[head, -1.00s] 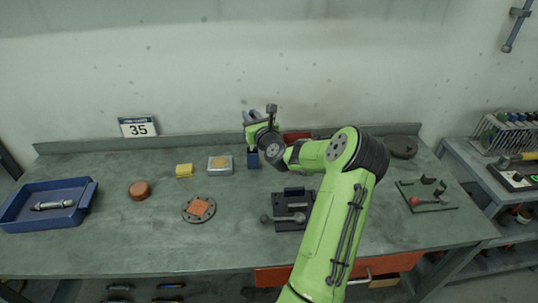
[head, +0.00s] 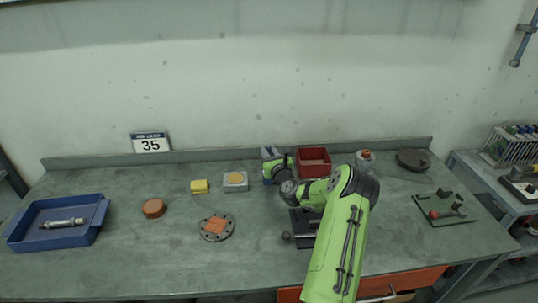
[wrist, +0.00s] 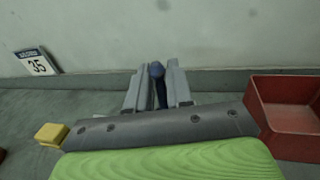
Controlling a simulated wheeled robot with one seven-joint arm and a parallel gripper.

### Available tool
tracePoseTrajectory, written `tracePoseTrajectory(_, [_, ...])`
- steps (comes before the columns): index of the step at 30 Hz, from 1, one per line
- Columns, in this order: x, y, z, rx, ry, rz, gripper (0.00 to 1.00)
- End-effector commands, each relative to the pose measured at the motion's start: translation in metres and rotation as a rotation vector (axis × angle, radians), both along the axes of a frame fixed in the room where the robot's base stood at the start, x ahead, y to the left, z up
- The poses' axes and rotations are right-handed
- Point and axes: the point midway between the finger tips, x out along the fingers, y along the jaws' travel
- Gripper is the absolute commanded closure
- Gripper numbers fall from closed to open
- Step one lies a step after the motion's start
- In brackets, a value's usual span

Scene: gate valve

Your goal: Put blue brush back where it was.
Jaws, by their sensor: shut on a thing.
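The blue brush (wrist: 160,90) is upright between the fingers of my gripper (wrist: 156,78) in the wrist view. A rounded blue end shows at the top, with a dark blue part below it. My gripper is shut on it. Its lower end is hidden behind the gripper body. In the head view, my gripper (head: 272,153) is low near the back of the bench, left of the red bin (head: 314,169). A small dark blue thing (head: 267,181) shows beneath the gripper at bench level. I cannot tell whether it is a holder or part of the brush.
The red bin also shows close on the right in the wrist view (wrist: 290,120). A grey box with a yellow top (head: 235,182) and a yellow block (head: 199,186) stand to the left. A dark fixture (head: 303,222) lies in front, partly behind my arm.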

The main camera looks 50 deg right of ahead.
Motion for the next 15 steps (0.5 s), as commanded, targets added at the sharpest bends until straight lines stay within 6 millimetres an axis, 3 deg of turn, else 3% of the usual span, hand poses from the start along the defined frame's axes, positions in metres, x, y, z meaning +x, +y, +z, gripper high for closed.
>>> tracePoseTrajectory(5, [-0.0002, -0.0001, -0.0032, 0.001, 0.000, 0.000, 1.00])
tracePoseTrajectory(6, [-0.0002, -0.0001, -0.0032, 0.000, 0.001, 0.000, 0.76])
tracePoseTrajectory(9, [-0.0003, -0.0001, -0.0026, 0.000, 0.001, 0.000, 0.61])
tracePoseTrajectory(11, [-0.0003, -0.0001, -0.0024, 0.001, 0.000, 0.000, 0.54])
tracePoseTrajectory(15, [-0.0003, -0.0001, -0.0023, 0.001, 0.000, 0.000, 0.54])
